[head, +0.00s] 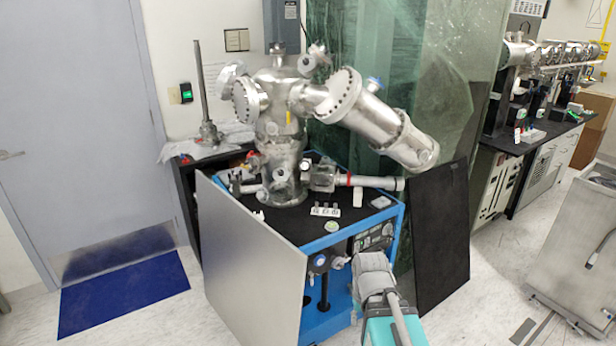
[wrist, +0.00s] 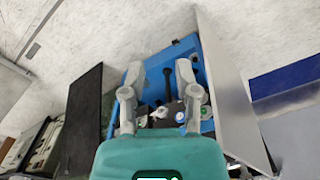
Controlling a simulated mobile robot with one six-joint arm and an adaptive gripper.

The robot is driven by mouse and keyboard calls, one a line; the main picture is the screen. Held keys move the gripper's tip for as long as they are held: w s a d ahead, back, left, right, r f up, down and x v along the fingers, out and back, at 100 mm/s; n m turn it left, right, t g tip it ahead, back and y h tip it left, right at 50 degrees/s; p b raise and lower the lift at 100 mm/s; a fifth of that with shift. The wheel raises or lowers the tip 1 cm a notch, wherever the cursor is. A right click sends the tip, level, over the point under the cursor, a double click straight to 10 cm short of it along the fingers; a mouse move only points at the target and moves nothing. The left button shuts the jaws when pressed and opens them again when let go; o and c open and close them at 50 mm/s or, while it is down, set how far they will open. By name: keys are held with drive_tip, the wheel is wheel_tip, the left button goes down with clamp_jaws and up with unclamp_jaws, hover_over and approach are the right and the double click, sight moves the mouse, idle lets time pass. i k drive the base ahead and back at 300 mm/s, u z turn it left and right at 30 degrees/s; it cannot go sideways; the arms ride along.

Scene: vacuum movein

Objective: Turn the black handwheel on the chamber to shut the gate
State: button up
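The steel vacuum chamber (head: 283,150) stands on the black top of a blue-framed cart. I cannot make out the black handwheel with certainty. A small round dark-rimmed fitting (head: 320,262) shows below the cart top at its open front, above a black post. My gripper (wrist: 158,75) is open in the wrist view, its two grey fingers well apart with nothing visibly held. A dark rod (wrist: 168,82) and small round fittings (wrist: 181,117) appear between and below the fingers. In the head view the grey end of my arm is at the cart's front right; its fingertips are not clear.
A bare metal panel (head: 250,265) leans along the cart's left side, a black panel (head: 442,240) at its right. A blue mat (head: 122,296) lies by the door. Floor is clear between the black panel and that one.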

sight(305, 167)
drive_tip(key=k, duration=0.65)
drive_tip(key=z, duration=0.4)
drive_tip(key=i, duration=1.65)
drive_tip(key=u, duration=0.3)
